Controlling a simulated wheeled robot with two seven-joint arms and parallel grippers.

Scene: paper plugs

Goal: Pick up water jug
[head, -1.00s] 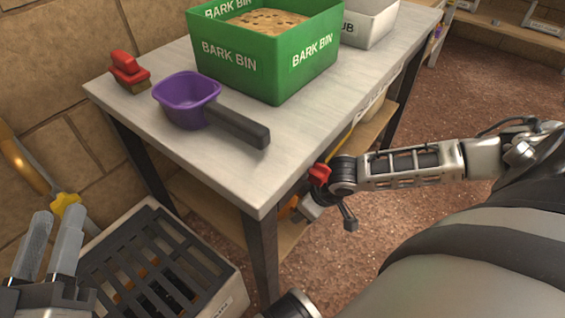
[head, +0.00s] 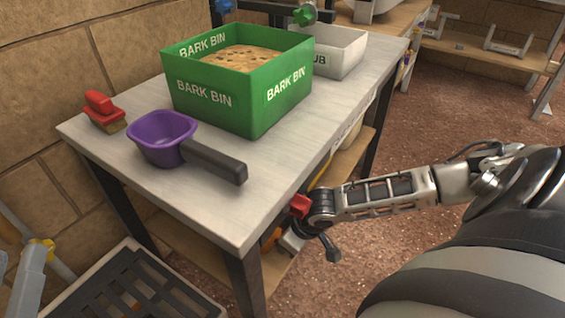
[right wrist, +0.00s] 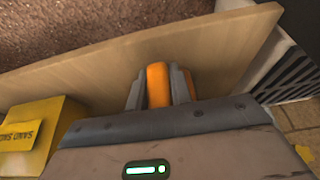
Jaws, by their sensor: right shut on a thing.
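No water jug can be made out for certain in either view. In the right wrist view my right gripper (right wrist: 159,75) is shut on an orange rounded thing (right wrist: 158,90), of which only a short part shows between the fingers, by the wooden lower shelf (right wrist: 215,50). In the head view that gripper is low beside the table's right side, mostly hidden behind my wrist; a bit of orange (head: 270,239) shows there. My left gripper (head: 15,268) is at the lower left edge, partly cut off, its fingers apart with nothing seen between them.
On the metal table (head: 225,215) stand a purple scoop (head: 160,138) with a dark handle, a red brush (head: 102,108), a green bark bin (head: 250,100) and a pale tub (head: 340,55). A yellow box (right wrist: 40,130) is on the lower shelf.

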